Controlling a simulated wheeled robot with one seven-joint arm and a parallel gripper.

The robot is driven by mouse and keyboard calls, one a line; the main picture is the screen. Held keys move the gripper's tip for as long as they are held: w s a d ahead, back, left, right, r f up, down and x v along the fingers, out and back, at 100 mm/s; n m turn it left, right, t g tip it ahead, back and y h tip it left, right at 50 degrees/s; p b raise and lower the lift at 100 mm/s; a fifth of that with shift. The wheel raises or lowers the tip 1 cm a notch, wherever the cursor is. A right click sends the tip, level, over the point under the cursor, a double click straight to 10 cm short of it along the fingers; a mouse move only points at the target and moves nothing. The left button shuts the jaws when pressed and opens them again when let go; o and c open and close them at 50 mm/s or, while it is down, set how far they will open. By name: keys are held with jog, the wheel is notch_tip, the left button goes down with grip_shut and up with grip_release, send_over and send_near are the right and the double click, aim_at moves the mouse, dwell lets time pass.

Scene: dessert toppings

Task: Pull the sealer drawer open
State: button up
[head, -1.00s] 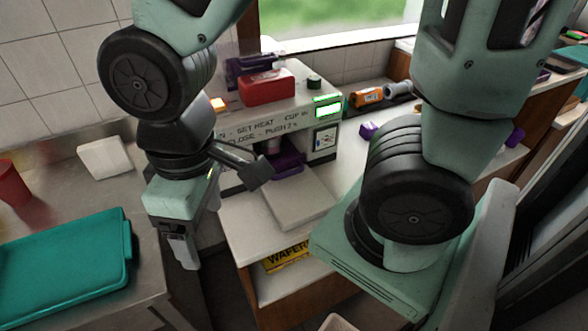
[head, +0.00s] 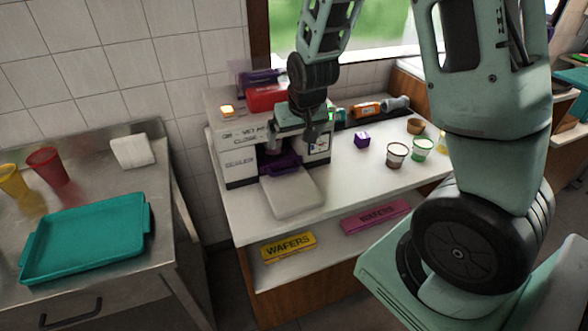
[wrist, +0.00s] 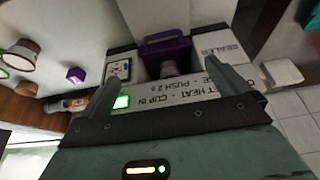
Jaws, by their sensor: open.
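The sealer (head: 240,165) is a white machine with printed lettering on its front, standing on the counter by the tiled wall. Its purple handle (head: 281,163) shows low at the front opening, above a pale flat plate (head: 293,197). In the wrist view the purple handle (wrist: 166,42) lies beyond my fingers, with a pinkish-brown item (wrist: 169,69) in the dark opening. I cannot tell how far the drawer is out. My gripper (wrist: 168,82) is open and empty, above and in front of the sealer. In the head view my arm hides part of its right side.
A red block (head: 267,97) sits on top of the sealer. Right of it are a purple cube (head: 362,140), topping cups (head: 396,155) and an orange bottle (head: 366,110). Wafer boxes (head: 288,246) lie on the lower shelf. A teal tray (head: 88,240) is at left.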

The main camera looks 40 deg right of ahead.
aim_at(286, 171)
jog(key=p+x, duration=0.3)
jog(key=x, duration=1.4)
jog(key=shift+c, duration=0.3)
jog(key=c, duration=1)
jog(key=shift+s, duration=0.1)
